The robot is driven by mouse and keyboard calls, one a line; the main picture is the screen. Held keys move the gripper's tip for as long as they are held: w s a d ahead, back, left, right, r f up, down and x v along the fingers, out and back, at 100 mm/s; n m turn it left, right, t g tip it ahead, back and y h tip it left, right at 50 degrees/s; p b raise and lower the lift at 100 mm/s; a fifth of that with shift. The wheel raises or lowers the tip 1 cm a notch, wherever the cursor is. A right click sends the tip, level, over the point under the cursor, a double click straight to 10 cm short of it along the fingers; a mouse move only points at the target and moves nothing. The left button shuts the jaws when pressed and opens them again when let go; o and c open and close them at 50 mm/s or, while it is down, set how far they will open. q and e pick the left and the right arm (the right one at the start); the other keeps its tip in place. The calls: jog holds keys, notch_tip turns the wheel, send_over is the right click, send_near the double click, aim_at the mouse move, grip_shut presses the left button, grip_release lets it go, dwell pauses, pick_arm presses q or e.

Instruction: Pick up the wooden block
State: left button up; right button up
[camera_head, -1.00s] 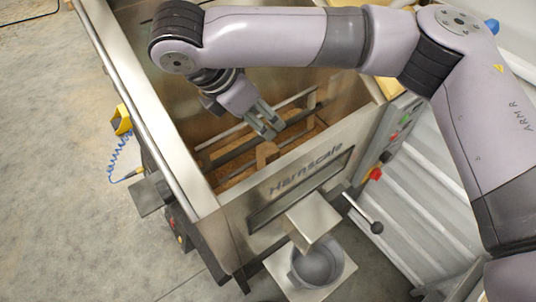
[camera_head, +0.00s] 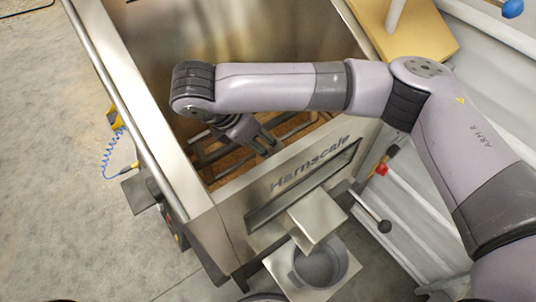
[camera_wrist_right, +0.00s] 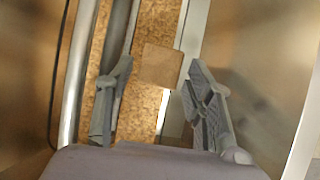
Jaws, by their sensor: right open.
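The wooden block (camera_wrist_right: 160,66) is a small brown piece inside the metal hopper (camera_head: 231,204). In the right wrist view its square face lies between the two fingertips of my right gripper (camera_wrist_right: 157,72). The gripper is open, with a visible gap between the block and each finger. In the head view my right gripper (camera_head: 266,145) reaches down inside the hopper, close behind its front wall. I cannot make out the block there; the gripper and front wall seem to hide it. My left gripper is not in view.
Brown granular substrate (camera_wrist_right: 152,22) lies on the hopper floor, with metal bars (camera_wrist_right: 194,30) crossing above it. The hopper's walls stand close around my gripper. A grey bucket (camera_head: 322,266) is below the outlet, beside a black-knobbed lever (camera_head: 372,214).

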jog(key=p+x, duration=0.1)
jog(key=x, duration=0.5)
jog(key=shift+w+d+f, duration=0.15)
jog(key=shift+d+f, duration=0.1)
jog(key=shift+f, duration=0.05)
jog(key=c, duration=1)
jog(key=shift+r, duration=0.15)
jog(key=shift+c, duration=0.2)
